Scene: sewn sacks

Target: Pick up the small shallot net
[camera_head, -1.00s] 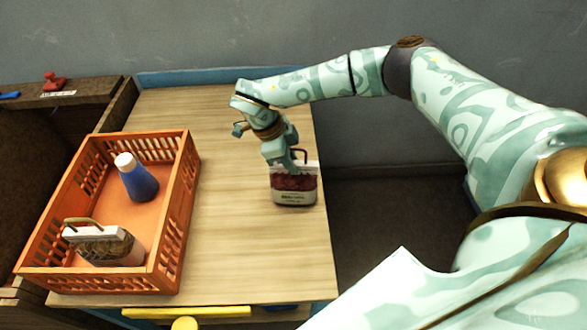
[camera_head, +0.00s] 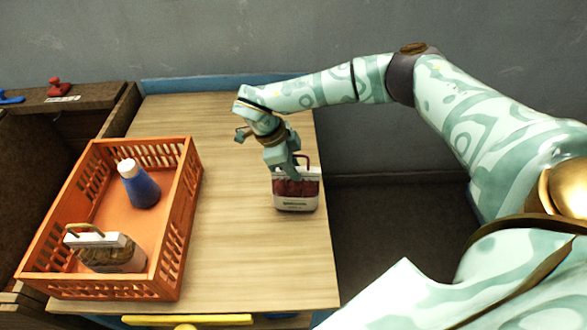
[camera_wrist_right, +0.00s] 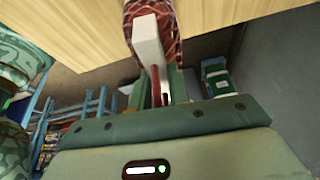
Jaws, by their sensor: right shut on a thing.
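The small shallot net (camera_head: 296,191) is a dark red mesh sack with a white top band, a pale label and a red handle. It stands upright near the right edge of the wooden table. My right gripper (camera_head: 293,168) comes down on it from above and is shut on its top. In the right wrist view, the fingers (camera_wrist_right: 157,88) close around the red handle and white band, with the red mesh of the shallot net (camera_wrist_right: 170,22) beyond. My left gripper is not in view.
An orange crate (camera_head: 170,240) stands on the left of the table (camera_head: 235,235). It holds a blue bottle (camera_head: 141,188) with a white cap and another net (camera_head: 112,258) with a tan handle. Bare tabletop lies between the crate and the shallot net.

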